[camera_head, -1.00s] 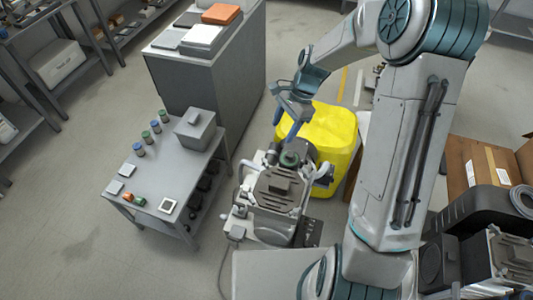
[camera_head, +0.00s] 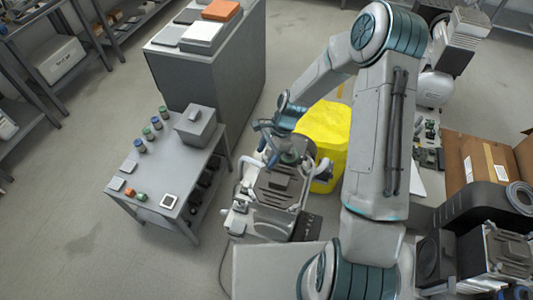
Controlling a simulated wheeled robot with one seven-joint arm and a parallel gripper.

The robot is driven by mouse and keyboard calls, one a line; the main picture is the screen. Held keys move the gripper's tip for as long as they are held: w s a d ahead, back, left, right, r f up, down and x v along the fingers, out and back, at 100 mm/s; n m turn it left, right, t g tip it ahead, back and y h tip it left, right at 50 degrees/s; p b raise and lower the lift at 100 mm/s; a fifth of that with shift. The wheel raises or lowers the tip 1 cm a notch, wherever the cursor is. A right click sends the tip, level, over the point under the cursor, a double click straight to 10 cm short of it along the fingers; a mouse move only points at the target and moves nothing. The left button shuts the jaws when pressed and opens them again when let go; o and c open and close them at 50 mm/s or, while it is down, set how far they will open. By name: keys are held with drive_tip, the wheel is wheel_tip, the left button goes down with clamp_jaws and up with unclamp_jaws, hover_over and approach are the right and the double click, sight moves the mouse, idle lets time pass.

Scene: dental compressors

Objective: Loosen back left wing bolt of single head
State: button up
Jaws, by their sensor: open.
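The single head compressor (camera_head: 274,190) stands on the floor in the middle of the view, with a dark ribbed top and pale body parts around it. My gripper (camera_head: 265,160) is over the back left part of the compressor, close to its top. It is open, with nothing seen between its fingers. The back left wing bolt is too small to make out and lies around or behind the gripper. Whether the gripper touches it, I cannot tell.
A yellow bin (camera_head: 328,135) stands right behind the compressor. A grey table (camera_head: 165,170) with jars and small parts stands to the left. A grey cabinet (camera_head: 215,80) is behind it. Cardboard boxes (camera_head: 480,165) and another machine (camera_head: 505,255) are at the right.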

drive_tip(key=shift+f, duration=0.25)
drive_tip(key=c, duration=1)
